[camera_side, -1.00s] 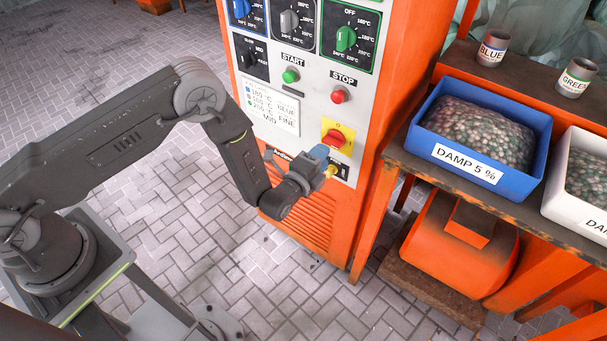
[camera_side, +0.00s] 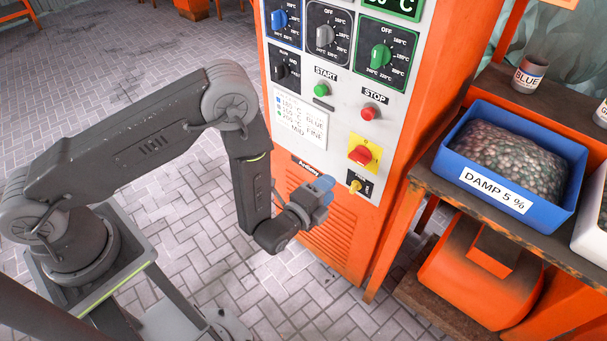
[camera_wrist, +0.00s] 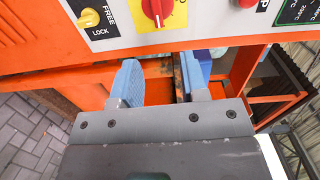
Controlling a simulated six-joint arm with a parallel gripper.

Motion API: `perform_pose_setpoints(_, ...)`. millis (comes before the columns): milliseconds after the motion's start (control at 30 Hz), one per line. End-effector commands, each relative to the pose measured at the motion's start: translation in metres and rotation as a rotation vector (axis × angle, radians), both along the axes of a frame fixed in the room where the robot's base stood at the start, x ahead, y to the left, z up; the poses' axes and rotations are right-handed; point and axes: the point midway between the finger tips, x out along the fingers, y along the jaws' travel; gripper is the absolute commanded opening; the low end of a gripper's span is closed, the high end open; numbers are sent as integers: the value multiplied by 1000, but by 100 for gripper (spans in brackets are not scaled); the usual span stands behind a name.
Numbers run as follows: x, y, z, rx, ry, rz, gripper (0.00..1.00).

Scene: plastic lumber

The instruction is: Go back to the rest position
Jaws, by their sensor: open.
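My gripper (camera_side: 322,186) hangs in front of the orange machine's control panel (camera_side: 335,150), left of the yellow lever (camera_side: 355,187). In the wrist view my gripper (camera_wrist: 162,78) has two blue fingers spread apart with nothing between them. The FREE/LOCK plate with the yellow lever (camera_wrist: 90,18) is at the top left of that view. The red rotary switch on its yellow plate (camera_wrist: 157,8) is at the top middle. My gripper is apart from the lever in the side view.
The panel carries a green START button (camera_side: 321,89), a red STOP button (camera_side: 369,112) and several dials. Open paved floor (camera_side: 190,215) lies left of the machine.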

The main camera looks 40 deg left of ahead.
Motion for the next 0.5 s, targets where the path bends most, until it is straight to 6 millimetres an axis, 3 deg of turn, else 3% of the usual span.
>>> perform_pose_setpoints(233, 35, 8, 77, -325, 162, 23, 40)
perform_pose_setpoints(367, 39, 16, 121, -512, 276, 43, 40)
perform_pose_setpoints(500, 29, 29, 168, -691, 394, 77, 40)
